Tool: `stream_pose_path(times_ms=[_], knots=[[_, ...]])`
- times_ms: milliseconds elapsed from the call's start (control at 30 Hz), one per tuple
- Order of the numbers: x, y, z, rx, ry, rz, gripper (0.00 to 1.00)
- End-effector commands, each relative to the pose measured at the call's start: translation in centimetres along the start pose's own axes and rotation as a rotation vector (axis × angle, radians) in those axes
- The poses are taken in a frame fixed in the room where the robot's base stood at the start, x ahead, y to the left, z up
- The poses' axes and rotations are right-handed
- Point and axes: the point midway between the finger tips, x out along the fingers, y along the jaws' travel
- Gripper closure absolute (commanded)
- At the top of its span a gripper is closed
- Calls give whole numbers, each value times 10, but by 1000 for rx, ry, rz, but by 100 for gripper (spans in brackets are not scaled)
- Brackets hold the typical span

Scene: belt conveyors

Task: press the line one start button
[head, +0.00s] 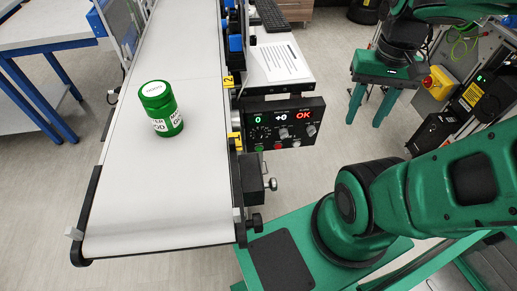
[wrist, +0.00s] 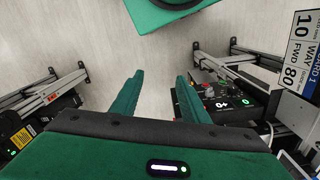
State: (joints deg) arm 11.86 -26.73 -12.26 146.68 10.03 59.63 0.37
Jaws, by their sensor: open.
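A black control panel (head: 284,124) is mounted at the right side of the near conveyor, with lit readouts "0", "+0" and "OK". A small green button (head: 259,147) sits at its lower left beside a red button (head: 278,146); their labels are too small to read. The panel also shows in the wrist view (wrist: 222,101), upside down, to the right of my fingers. My gripper (head: 366,122) is open and empty, fingers pointing down, to the right of the panel and apart from it. In the wrist view, only floor shows between my fingertips (wrist: 160,77).
A green-and-white jar (head: 161,109) stands on the white conveyor belt (head: 165,200). Yellow tags mark the belt's right edge. A paper sheet (head: 279,62) lies beyond the panel. Another machine with a yellow box (head: 438,83) stands at the right. Open floor lies between.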

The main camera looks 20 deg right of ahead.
Motion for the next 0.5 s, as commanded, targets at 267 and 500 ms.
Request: stream_pose_path(times_ms=[267,500], knots=[[0,0,0,0,0,0,100],[0,0,0,0,0,0,100]])
